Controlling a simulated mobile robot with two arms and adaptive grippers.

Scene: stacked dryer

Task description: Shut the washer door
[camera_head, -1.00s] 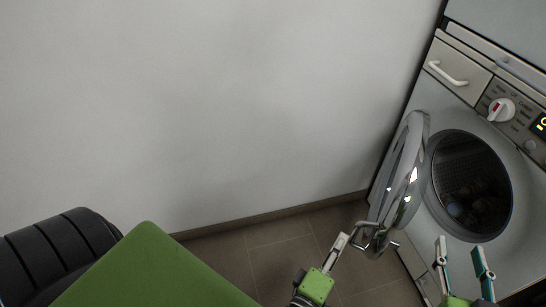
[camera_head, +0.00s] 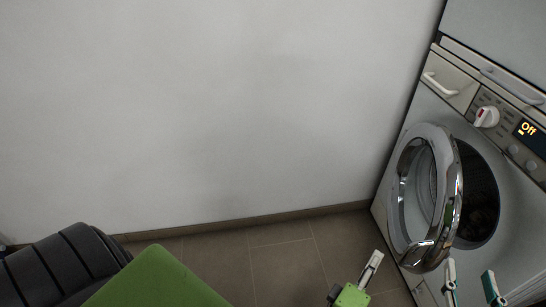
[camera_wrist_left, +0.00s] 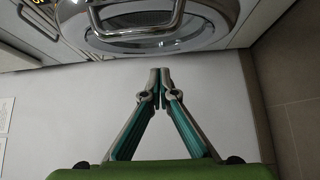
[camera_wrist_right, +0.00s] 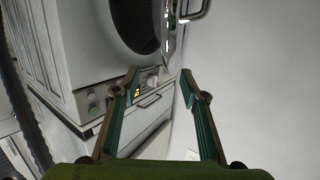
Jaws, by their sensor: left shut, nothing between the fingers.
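The washer door (camera_head: 451,210), a round chrome-rimmed door, stands partly open and overlaps the left part of the dark drum opening (camera_head: 480,190). It also shows at the top of the left wrist view (camera_wrist_left: 205,32), with its handle (camera_wrist_left: 135,30). My left gripper (camera_head: 376,257) is shut and empty, below and left of the door in the head view and apart from it. Its closed fingertips show in the left wrist view (camera_wrist_left: 160,72). My right gripper (camera_head: 470,272) is open and empty in front of the washer's lower front; its spread fingers show in the right wrist view (camera_wrist_right: 160,75).
A bare wall (camera_head: 200,110) and tiled floor (camera_head: 285,262) leave free room left of the washer.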

